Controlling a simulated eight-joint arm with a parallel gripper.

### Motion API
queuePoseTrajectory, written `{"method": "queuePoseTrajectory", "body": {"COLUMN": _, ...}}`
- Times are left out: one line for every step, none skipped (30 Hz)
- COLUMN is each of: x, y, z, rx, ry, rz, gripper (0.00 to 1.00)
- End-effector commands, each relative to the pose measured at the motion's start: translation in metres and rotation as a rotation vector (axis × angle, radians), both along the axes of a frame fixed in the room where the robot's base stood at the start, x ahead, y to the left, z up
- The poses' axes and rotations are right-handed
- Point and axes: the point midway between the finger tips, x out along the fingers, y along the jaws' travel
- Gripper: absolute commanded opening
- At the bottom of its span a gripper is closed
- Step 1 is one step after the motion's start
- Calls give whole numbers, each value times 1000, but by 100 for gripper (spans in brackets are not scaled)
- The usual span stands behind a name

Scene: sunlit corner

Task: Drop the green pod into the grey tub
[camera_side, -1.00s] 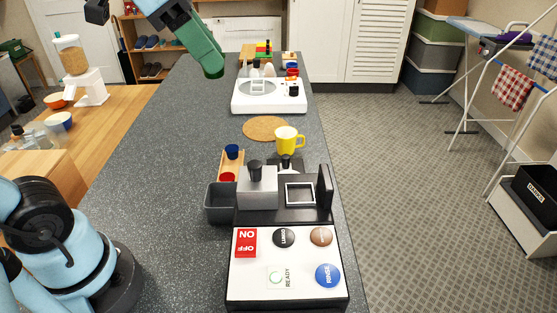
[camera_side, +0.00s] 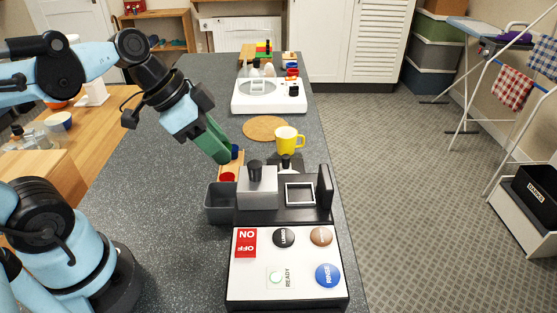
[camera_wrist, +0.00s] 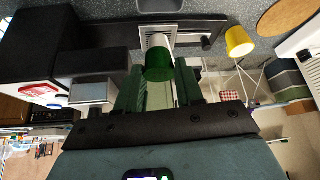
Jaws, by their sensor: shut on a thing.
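My gripper (camera_side: 222,157) points down and to the right in the side view, just behind the grey tub (camera_side: 221,205) and above the end of a wooden rack (camera_side: 226,180). In the wrist view my gripper (camera_wrist: 159,82) is shut on the green pod (camera_wrist: 158,65), which sits between its green fingers. In the side view I cannot tell the pod from the fingers. The tub is open-topped and stands against the left side of the coffee machine (camera_side: 258,187). A grey box at the wrist view's top edge appears to be the tub (camera_wrist: 160,5).
The counter (camera_side: 160,185) left of the tub is clear.

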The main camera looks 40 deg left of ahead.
Motion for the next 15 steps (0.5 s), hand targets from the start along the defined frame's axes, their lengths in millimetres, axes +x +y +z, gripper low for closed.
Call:
{"method": "queuePoseTrajectory", "body": {"x": 0, "y": 0, "z": -4, "rx": 0, "ry": 0, "rz": 0, "gripper": 9}}
{"method": "queuePoseTrajectory", "body": {"x": 0, "y": 0, "z": -7, "rx": 0, "ry": 0, "rz": 0, "gripper": 9}}
{"method": "queuePoseTrajectory", "body": {"x": 0, "y": 0, "z": -11, "rx": 0, "ry": 0, "rz": 0, "gripper": 9}}
{"method": "queuePoseTrajectory", "body": {"x": 0, "y": 0, "z": -14, "rx": 0, "ry": 0, "rz": 0, "gripper": 9}}
{"method": "queuePoseTrajectory", "body": {"x": 0, "y": 0, "z": -17, "rx": 0, "ry": 0, "rz": 0, "gripper": 9}}
{"method": "queuePoseTrajectory", "body": {"x": 0, "y": 0, "z": -22, "rx": 0, "ry": 0, "rz": 0, "gripper": 9}}
{"method": "queuePoseTrajectory", "body": {"x": 0, "y": 0, "z": -25, "rx": 0, "ry": 0, "rz": 0, "gripper": 9}}
{"method": "queuePoseTrajectory", "body": {"x": 0, "y": 0, "z": -29, "rx": 0, "ry": 0, "rz": 0, "gripper": 9}}
{"method": "queuePoseTrajectory", "body": {"x": 0, "y": 0, "z": -33, "rx": 0, "ry": 0, "rz": 0, "gripper": 9}}
{"method": "queuePoseTrajectory", "body": {"x": 0, "y": 0, "z": -36, "rx": 0, "ry": 0, "rz": 0, "gripper": 9}}
{"method": "queuePoseTrajectory", "body": {"x": 0, "y": 0, "z": -39, "rx": 0, "ry": 0, "rz": 0, "gripper": 9}}
{"method": "queuePoseTrajectory", "body": {"x": 0, "y": 0, "z": -42, "rx": 0, "ry": 0, "rz": 0, "gripper": 9}}
{"method": "queuePoseTrajectory", "body": {"x": 0, "y": 0, "z": -44, "rx": 0, "ry": 0, "rz": 0, "gripper": 9}}
{"method": "queuePoseTrajectory", "body": {"x": 0, "y": 0, "z": -46, "rx": 0, "ry": 0, "rz": 0, "gripper": 9}}
{"method": "queuePoseTrajectory", "body": {"x": 0, "y": 0, "z": -49, "rx": 0, "ry": 0, "rz": 0, "gripper": 9}}
